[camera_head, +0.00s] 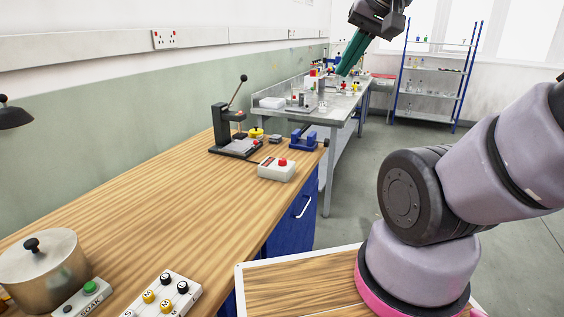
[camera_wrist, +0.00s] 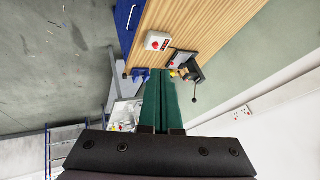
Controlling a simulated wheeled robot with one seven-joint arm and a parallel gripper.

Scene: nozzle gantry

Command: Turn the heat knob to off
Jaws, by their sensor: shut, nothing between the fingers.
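No knob marked heat can be made out in either view. A white panel (camera_head: 166,299) with several black and yellow lettered knobs lies at the bottom of the head view, cut off by the frame edge. A white box (camera_head: 276,170) with a red button and a dark display stands on the wooden bench; it also shows in the wrist view (camera_wrist: 157,41). My gripper (camera_head: 342,73) is raised in the air at the top of the head view. Its two green fingers are shut and empty, and they also show in the wrist view (camera_wrist: 161,71).
A metal pot (camera_head: 46,272) and a box marked SOAK (camera_head: 84,299) with a green button stand at the near left. A lever press (camera_head: 232,138) and a blue vise (camera_head: 303,140) stand at the bench's far end. The middle of the wooden bench (camera_head: 160,200) is clear.

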